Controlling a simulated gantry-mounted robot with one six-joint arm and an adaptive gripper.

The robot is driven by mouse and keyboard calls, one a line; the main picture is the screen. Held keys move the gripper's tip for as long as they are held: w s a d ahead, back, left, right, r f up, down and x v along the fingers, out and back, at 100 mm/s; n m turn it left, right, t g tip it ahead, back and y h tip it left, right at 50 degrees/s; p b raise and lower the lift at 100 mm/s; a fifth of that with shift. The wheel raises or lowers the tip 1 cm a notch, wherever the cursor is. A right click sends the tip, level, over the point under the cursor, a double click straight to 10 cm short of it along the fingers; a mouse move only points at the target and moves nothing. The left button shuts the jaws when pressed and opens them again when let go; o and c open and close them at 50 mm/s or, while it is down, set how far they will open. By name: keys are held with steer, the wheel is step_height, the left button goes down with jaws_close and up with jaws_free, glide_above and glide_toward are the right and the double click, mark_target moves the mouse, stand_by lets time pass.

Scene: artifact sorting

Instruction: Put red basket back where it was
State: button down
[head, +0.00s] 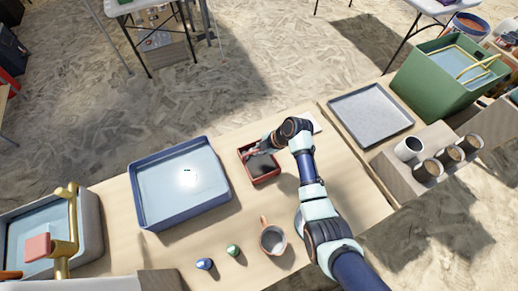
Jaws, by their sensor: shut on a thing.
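The red basket (262,178) is a small, open-topped, rectangular container with a dark inside. It is on or just above the wooden table, right of the large blue tray; the view does not make clear whether it touches the wood. My gripper (254,152) is at the basket's far edge and shut on it. My arm reaches in from the lower right. The fingertips are small and partly hidden by the wrist and the basket rim.
A blue tray (142,209) lies left of the basket. A mug (273,240), a green item (233,250) and a blue item (205,264) stand nearer. A grey tray (371,113), a green bin (431,88) and several cups are at right. A basin with a golden tap is at left.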

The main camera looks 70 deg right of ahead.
steer(key=shift+f, duration=0.1)
steer(key=c, duration=1.2)
jaws_free()
steer(key=v, duration=1.2)
